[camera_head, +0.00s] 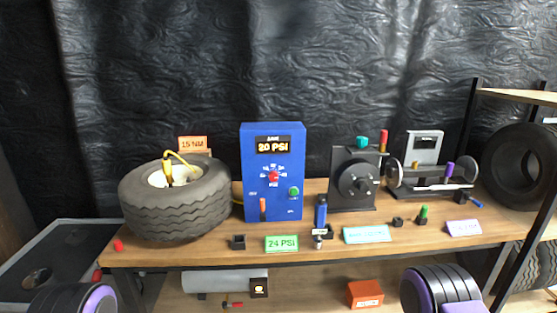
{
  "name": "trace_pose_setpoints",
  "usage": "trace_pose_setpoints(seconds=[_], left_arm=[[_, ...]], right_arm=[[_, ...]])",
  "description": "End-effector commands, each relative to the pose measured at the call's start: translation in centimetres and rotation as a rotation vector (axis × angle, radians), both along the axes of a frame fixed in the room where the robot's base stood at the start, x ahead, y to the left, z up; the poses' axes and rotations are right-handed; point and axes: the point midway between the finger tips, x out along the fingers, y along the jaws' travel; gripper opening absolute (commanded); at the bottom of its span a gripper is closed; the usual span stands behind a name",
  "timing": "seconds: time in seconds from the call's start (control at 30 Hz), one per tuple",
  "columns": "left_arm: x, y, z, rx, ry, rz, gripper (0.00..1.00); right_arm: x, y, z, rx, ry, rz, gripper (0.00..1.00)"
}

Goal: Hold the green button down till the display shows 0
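A blue box (252,165) stands upright on the workbench. Its dark display (273,146) near the top shows what looks like "20 PSI" in yellow; the first digit is slightly blurred. The round green button (294,192) is on the right of its front face, with nothing touching it. A red knob (273,176) sits at the middle of a dial to its left. An orange lever (263,205) is lower left. Only dark ribbed parts of my arms with purple rings show at the bottom left and bottom right; neither gripper is in view.
A tire (176,211) with a yellow hose (168,167) lies left of the box. A blue-handled tool (321,211) stands in front right, near the green "24 PSI" card (281,244). A black wheel machine (357,180) and a balancer (431,190) stand farther right.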

Motion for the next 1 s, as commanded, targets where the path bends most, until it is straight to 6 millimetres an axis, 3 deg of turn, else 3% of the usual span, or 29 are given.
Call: trace_pose_setpoints(seconds=[0.47, 0.6, 1.0], left_arm=[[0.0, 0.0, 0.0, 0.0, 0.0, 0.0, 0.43], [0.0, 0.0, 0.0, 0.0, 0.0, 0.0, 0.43], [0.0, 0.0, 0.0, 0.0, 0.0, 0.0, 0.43]], right_arm=[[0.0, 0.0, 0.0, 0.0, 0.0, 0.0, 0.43], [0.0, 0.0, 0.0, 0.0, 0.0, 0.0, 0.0], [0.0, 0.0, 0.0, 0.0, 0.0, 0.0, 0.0]])
